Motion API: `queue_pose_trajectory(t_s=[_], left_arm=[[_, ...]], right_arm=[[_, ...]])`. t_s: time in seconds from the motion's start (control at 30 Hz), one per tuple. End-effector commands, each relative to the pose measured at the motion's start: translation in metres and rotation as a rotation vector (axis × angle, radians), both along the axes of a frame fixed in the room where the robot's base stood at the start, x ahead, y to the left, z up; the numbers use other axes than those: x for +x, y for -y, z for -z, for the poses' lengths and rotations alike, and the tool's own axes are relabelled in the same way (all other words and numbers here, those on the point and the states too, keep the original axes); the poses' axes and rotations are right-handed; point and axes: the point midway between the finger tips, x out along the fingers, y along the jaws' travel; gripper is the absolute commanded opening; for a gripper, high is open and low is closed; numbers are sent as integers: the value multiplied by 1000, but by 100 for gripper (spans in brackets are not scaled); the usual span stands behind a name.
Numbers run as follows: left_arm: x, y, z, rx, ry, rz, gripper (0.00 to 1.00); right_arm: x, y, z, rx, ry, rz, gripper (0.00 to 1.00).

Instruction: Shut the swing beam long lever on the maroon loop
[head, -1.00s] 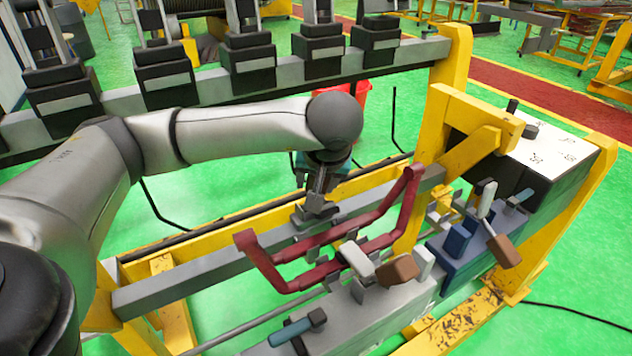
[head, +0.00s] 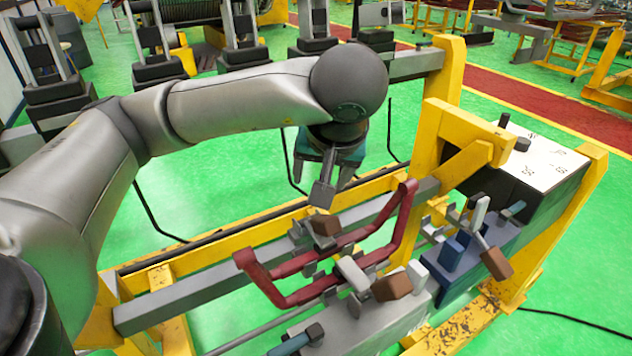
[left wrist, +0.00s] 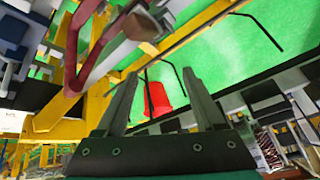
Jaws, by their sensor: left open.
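The maroon loop (head: 322,258) lies across the grey beam and the clamp fixtures in the middle of the head view. It also shows at upper left in the left wrist view (left wrist: 73,50). A lever with a brown block grip (head: 325,229) stands at the far side of the loop, just below my left gripper (head: 332,188). That brown grip appears near the top of the left wrist view (left wrist: 141,22). My left gripper is open and empty, apart from the lever and loop. Its two fingers are spread in the left wrist view (left wrist: 160,95). Whether the lever presses the loop cannot be told.
A second brown-gripped lever (head: 392,286) and pale-ended levers sit on the near grey block. A blue clamp block (head: 462,255) is to the right. A yellow frame post (head: 440,120) rises behind. A red bucket (left wrist: 157,100) stands on the green floor.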

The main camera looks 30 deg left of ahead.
Motion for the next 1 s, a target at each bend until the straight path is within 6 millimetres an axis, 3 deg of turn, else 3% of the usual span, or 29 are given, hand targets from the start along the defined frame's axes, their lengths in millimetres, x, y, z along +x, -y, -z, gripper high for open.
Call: queue_pose_trajectory(t_s=[0.1, 0.3, 1.0], left_arm=[[-6, 5, -20, 3, 4, 0, 70], [-12, 12, -32, 1, 2, 0, 70], [-14, 13, -34, 0, 0, -1, 70]], right_arm=[[-1, 0, -13, 0, -2, 0, 50], [-1, 1, -19, -1, -2, -1, 50], [-1, 6, -20, -8, 1, 1, 50]])
